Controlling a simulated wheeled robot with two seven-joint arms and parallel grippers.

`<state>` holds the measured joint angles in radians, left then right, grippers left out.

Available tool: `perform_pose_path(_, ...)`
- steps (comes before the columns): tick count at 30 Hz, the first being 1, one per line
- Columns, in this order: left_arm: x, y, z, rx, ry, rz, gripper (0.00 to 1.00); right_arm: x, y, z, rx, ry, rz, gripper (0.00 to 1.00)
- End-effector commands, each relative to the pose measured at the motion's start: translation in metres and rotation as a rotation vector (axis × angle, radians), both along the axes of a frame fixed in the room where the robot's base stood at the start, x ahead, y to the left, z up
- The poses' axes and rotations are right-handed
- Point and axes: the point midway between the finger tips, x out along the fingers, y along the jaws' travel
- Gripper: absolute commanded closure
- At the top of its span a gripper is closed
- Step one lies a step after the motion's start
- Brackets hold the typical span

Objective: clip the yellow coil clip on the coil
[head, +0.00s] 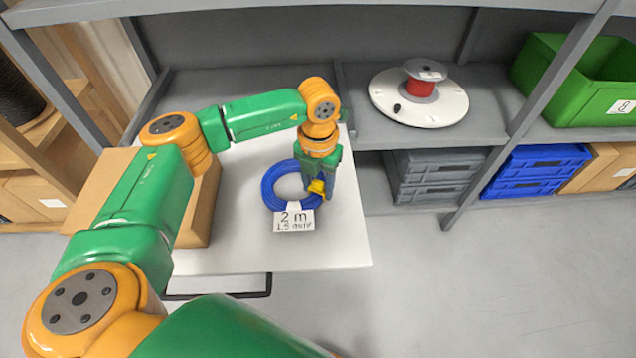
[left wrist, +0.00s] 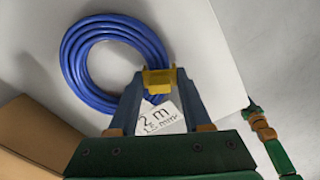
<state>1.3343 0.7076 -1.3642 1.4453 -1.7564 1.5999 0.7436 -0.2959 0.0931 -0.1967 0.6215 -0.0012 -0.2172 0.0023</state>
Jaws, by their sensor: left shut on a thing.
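A blue cable coil (head: 273,190) lies flat on a white board; it also shows in the left wrist view (left wrist: 78,72). The yellow coil clip (head: 317,187) is between the fingers of my left gripper (head: 322,190). In the left wrist view the clip (left wrist: 160,78) sits at the tips of both fingers, at the coil's near right side. It overlaps the coil there; I cannot tell whether it is around the cable or just above it. A white label (head: 294,220) reading "2 m" lies at the coil's near edge. My right gripper is not in view.
The white board (head: 330,250) has bare room in front of the coil. A cardboard box (head: 200,205) stands at its left. On the shelf at right are a white turntable (head: 445,108) with a red reel (head: 420,87) and a green crate (head: 560,75). Blue (head: 535,170) and grey crates (head: 435,170) stand below.

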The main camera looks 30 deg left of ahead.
Motion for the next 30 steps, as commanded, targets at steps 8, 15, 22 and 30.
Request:
perform_pose_path(8, 0.000, 0.000, 0.000, 0.000, 0.000, 0.000, 1.00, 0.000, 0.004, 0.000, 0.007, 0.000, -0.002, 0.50)
perform_pose_path(15, 0.000, 0.000, -0.006, 0.000, 0.000, 0.000, 1.00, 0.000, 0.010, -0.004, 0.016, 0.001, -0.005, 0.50)
perform_pose_path(22, 0.000, 0.000, -0.012, -0.001, 0.001, 0.000, 1.00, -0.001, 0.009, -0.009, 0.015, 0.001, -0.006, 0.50)
perform_pose_path(30, -0.001, 0.000, -0.012, 0.000, 0.002, 0.000, 1.00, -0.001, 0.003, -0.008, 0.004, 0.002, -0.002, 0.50)
